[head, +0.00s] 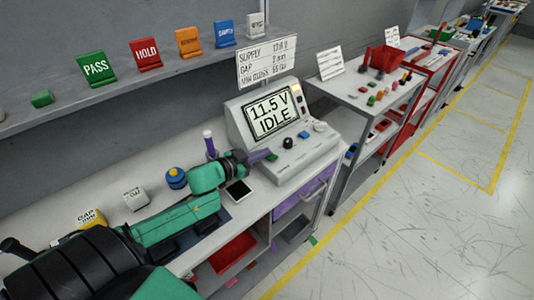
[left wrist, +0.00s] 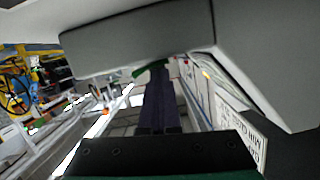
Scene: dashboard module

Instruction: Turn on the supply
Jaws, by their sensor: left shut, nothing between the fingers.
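The supply console (head: 238,122) is a light grey box on the bench with a sloping front panel. Its screen (head: 269,113) reads "11.5 V IDLE". A green button (head: 271,158), a black knob (head: 287,143) and a white knob (head: 320,127) show on the panel. My left gripper (head: 262,155) is shut and empty, its tip at or very near the green button; I cannot tell whether they touch. In the left wrist view the dark purple fingers (left wrist: 159,90) point at the console, with a green part (left wrist: 150,71) by their tips. My right gripper is not in view.
A sign (head: 266,62) headed "SUPPLY" stands above the console; its figures are hard to read. A purple-capped bottle (head: 209,143), a blue-and-yellow item (head: 176,178) and a dark-screened device (head: 239,190) sit close to my left arm. Colored stands line the shelf (head: 125,83).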

